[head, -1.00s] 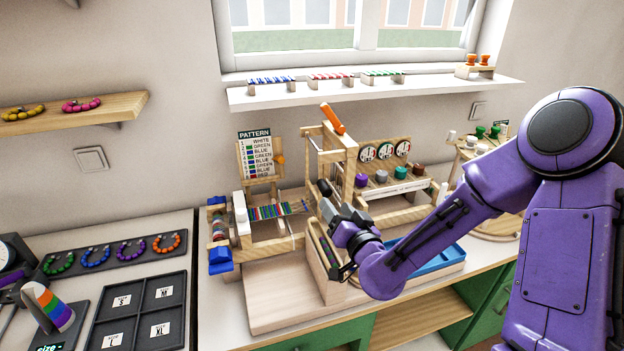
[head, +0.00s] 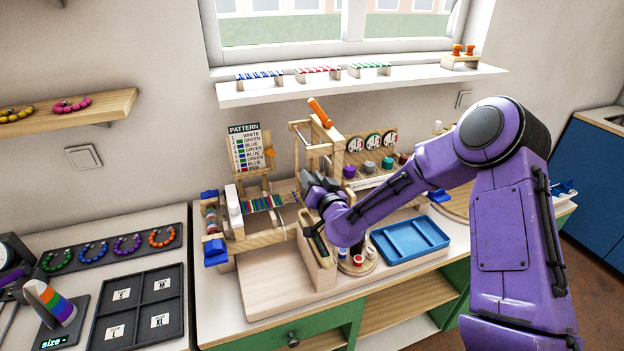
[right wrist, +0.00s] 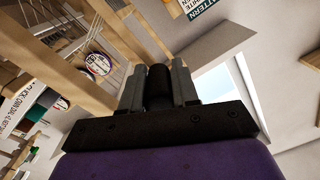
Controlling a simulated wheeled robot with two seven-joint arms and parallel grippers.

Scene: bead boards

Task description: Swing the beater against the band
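The band (head: 262,203), a narrow strip of striped threads in green, blue and red, lies on the wooden loom (head: 270,240) in the head view. The beater seems to be the upright wooden frame (head: 297,150) just right of the band; its lower part is hidden by my gripper. My right gripper (head: 309,184) is at this frame, right of the band and apart from it. In the right wrist view its two fingers (right wrist: 159,88) are closed on a dark round handle (right wrist: 158,75), apparently the beater's. My left gripper is out of view.
An orange lever (head: 319,112) tops the wooden post beside my gripper. The pattern card (head: 245,148) stands behind the band. A blue tray (head: 410,238) and small spools (head: 350,258) lie right of the loom. A black sorting tray (head: 137,308) is at left.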

